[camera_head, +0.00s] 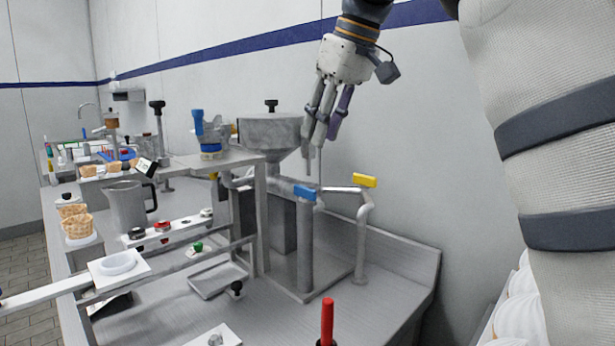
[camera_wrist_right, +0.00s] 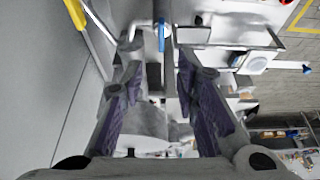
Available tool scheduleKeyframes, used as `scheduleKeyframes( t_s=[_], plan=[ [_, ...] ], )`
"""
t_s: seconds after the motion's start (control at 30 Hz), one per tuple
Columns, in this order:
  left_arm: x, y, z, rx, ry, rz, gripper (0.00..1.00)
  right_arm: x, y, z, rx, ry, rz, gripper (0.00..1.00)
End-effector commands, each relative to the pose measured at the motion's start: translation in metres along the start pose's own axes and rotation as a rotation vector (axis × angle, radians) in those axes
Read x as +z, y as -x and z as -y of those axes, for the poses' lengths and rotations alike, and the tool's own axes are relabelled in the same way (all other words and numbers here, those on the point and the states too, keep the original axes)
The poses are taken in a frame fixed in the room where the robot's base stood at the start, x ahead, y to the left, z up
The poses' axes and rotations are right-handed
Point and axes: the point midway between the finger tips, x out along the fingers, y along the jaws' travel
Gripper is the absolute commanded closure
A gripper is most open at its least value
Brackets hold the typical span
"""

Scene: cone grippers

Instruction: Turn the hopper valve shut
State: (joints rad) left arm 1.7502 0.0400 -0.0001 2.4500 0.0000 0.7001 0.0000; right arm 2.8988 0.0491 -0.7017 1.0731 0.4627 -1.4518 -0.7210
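The grey hopper (camera_head: 270,130) stands behind a metal bench stand, its cone narrowing downward. Below and right of it are grey pipes with a blue valve handle (camera_head: 304,192) and a yellow valve handle (camera_head: 364,180); I cannot tell which is the hopper valve. My right gripper (camera_head: 320,142) points down, open and empty, in front of the hopper's right side and above the blue handle. In the right wrist view, the open fingers (camera_wrist_right: 157,75) are apart, with the blue handle (camera_wrist_right: 162,34) beyond the tips and the yellow handle (camera_wrist_right: 75,14) at upper left. My left gripper is not in view.
A red upright handle (camera_head: 327,322) stands at the front. A metal jug (camera_head: 126,206), a shallow tray (camera_head: 217,278) and a rail with small knobs occupy the left. The wall (camera_head: 400,130) rises behind the pipes. The grey benchtop is bare at right.

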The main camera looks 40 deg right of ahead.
Motion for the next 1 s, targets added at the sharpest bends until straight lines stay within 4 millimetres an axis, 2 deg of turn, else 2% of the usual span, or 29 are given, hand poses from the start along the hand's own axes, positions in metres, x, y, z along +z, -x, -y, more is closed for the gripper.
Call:
scheduleKeyframes(
  t_s=[0.3,0.43,0.6,0.8,0.87,0.93,1.0],
  plan=[
    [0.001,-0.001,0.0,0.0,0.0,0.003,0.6,0.002,-0.079,0.0,0.0,-0.001,0.008,0.72],
    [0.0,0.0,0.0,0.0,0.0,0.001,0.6,0.001,-0.101,0.0,0.001,-0.001,0.005,0.72],
    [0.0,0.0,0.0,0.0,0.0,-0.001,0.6,0.001,-0.112,0.0,0.001,-0.001,0.002,0.72],
    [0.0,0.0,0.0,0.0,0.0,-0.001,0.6,0.001,-0.112,0.0,0.001,-0.001,0.002,0.72],
    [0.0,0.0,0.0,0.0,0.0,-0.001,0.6,0.001,-0.112,0.0,0.0,-0.001,0.002,0.83],
    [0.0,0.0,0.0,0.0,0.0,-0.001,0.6,0.001,-0.112,0.0,0.0,-0.001,0.002,0.99],
    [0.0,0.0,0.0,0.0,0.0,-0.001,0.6,0.001,-0.112,0.0,0.0,-0.001,0.002,1.0]
  ],
)
